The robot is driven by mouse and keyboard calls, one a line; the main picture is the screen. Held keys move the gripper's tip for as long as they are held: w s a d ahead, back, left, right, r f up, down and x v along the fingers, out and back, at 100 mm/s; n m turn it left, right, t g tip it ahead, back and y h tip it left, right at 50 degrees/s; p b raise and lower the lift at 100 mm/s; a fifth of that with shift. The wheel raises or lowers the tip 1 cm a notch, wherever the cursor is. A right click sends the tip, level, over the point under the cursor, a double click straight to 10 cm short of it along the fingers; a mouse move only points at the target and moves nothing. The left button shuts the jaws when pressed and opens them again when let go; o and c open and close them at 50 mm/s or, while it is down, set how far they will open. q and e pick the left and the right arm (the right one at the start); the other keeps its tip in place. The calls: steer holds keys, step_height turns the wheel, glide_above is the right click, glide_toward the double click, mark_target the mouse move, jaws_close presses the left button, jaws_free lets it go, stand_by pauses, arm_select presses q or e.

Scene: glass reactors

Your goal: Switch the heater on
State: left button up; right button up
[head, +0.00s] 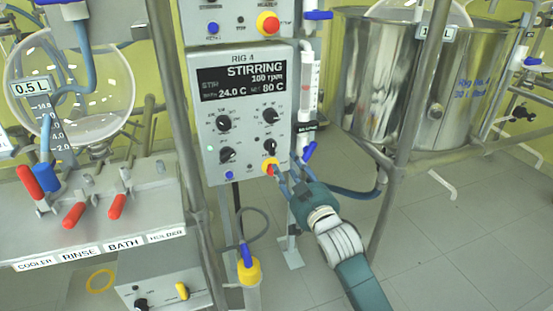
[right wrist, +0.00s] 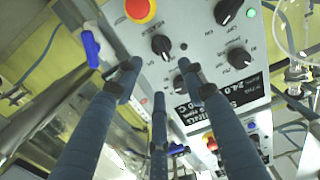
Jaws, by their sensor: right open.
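The grey RIG 4 control box (head: 205,90) stands upright in the middle of the head view. Its display (head: 242,80) reads STIRRING, 100 rpm, 24.0 C and 80 C. Below are black knobs: upper left (head: 223,122), upper right (head: 270,116), lower left (head: 227,155) and lower right (head: 270,146). The lower right knob (right wrist: 161,46) also shows beyond my fingertips in the wrist view. I cannot tell from the small labels which knob is the heater's. My right gripper (head: 284,178) is open and empty at the box's lower right corner; its spread fingers (right wrist: 159,76) point at the panel. My left gripper is out of view.
A red and yellow button (head: 270,167) sits close to my right fingers. A green light (head: 210,148) glows at the panel's left. A blue-handled valve (head: 309,152) and tubing are to the right. A metal post (head: 405,130) and steel vessels (head: 440,80) stand farther right.

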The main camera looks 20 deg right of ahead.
mark_target(275, 148)
steer(key=w+b, duration=0.2)
steer(key=w, duration=0.8)
steer(key=shift+w+a, duration=0.15)
steer(key=shift+a, duration=0.05)
steer(key=shift+c, duration=0.5)
jaws_close()
